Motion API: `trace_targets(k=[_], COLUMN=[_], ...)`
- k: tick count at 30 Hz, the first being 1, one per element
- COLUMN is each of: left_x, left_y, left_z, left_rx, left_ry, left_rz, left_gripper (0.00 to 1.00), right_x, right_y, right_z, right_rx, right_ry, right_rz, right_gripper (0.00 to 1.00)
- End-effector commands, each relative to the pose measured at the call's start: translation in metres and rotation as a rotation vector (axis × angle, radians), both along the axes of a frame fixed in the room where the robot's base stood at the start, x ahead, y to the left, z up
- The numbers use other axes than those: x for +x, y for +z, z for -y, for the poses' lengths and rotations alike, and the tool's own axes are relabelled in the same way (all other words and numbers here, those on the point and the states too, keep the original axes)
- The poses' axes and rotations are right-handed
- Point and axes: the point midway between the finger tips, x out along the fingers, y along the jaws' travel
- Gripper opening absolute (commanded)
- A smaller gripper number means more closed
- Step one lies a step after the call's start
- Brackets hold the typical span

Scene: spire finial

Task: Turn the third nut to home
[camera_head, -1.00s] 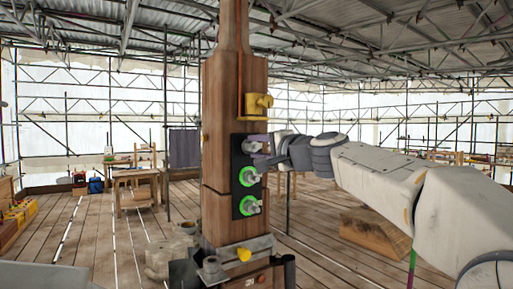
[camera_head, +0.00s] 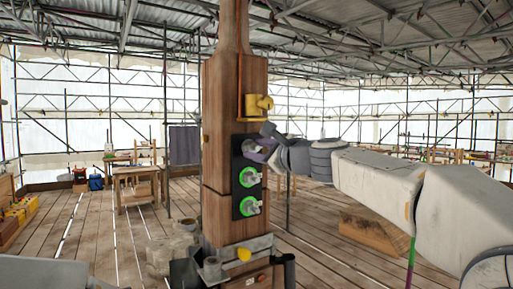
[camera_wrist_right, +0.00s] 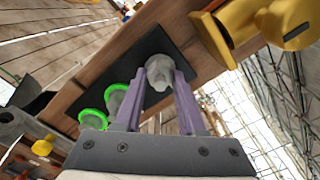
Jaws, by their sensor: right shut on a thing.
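A dark plate (camera_head: 237,192) on the wooden spire post carries three grey nuts in a column. The top nut (camera_head: 250,146) shows no green ring. The middle nut (camera_head: 250,177) and the bottom nut (camera_head: 251,206) each have a bright green ring around them. My right gripper (camera_head: 263,152) comes in from the right and is shut on the top nut. In the right wrist view its purple fingers (camera_wrist_right: 163,85) lie on both sides of the top nut (camera_wrist_right: 159,70); the two green-ringed nuts are to the left. My left gripper is out of view.
A yellow fitting (camera_head: 257,105) sits on the post just above the plate, close to my right gripper. A metal bracket (camera_head: 240,246) with a yellow knob is below. A wooden table (camera_head: 135,178) stands at the back left. The plank floor between is mostly clear.

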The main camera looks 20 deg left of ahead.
Motion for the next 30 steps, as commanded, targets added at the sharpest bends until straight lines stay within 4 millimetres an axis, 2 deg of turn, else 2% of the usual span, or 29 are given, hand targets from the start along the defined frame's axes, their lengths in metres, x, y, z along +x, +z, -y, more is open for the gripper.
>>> trace_targets(k=[30], left_x=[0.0], left_y=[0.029], left_z=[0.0], left_rx=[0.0], left_ry=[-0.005], left_rz=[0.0], left_gripper=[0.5], right_x=[-0.001], right_y=[0.0], right_z=[0.0], right_rx=[0.581], right_ry=[-0.006], right_rz=[-0.742], right_gripper=[0.0])
